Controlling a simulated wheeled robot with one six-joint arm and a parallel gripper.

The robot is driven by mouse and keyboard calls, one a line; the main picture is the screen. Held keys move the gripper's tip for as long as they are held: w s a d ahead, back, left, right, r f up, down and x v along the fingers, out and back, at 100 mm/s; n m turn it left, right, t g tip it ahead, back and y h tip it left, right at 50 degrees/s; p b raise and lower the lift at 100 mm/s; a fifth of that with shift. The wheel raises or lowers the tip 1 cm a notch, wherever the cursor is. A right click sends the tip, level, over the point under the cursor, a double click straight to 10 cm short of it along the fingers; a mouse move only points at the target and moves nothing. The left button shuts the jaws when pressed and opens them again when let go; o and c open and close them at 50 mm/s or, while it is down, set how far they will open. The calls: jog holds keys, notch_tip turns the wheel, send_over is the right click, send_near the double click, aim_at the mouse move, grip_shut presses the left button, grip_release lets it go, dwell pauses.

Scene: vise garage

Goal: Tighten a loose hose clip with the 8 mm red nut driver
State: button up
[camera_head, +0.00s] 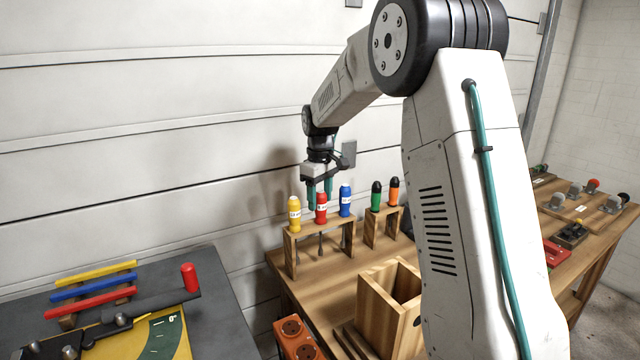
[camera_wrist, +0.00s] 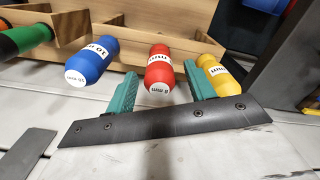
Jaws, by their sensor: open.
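The red nut driver (camera_head: 321,208) stands upright in a wooden rack (camera_head: 335,236), between a yellow driver (camera_head: 294,214) and a blue driver (camera_head: 345,200). Its label reads 8 mm in the wrist view (camera_wrist: 159,70). My gripper (camera_head: 320,192) is open at the red handle, with its teal fingers pointing down. In the wrist view the red handle lies between the two spread fingers (camera_wrist: 160,88); the right finger is close to the yellow handle (camera_wrist: 212,72) and the left one is near the blue handle (camera_wrist: 93,60). I cannot tell whether either finger touches a handle. No hose clip can be made out.
A second rack holds a green driver (camera_head: 376,196) and an orange driver (camera_head: 394,191) to the right. An open wooden box (camera_head: 378,312) stands in front. A grey bench (camera_head: 222,300) with coloured bars and a red-handled tool is at left. The wall is close behind the racks.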

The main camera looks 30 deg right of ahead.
jog(key=shift+f, duration=1)
jog(key=shift+c, duration=0.3)
jog(key=c, duration=1)
notch_tip(320, 180, up, 14)
jog(key=shift+r, duration=0.2)
dwell(0.4)
dwell(0.7)
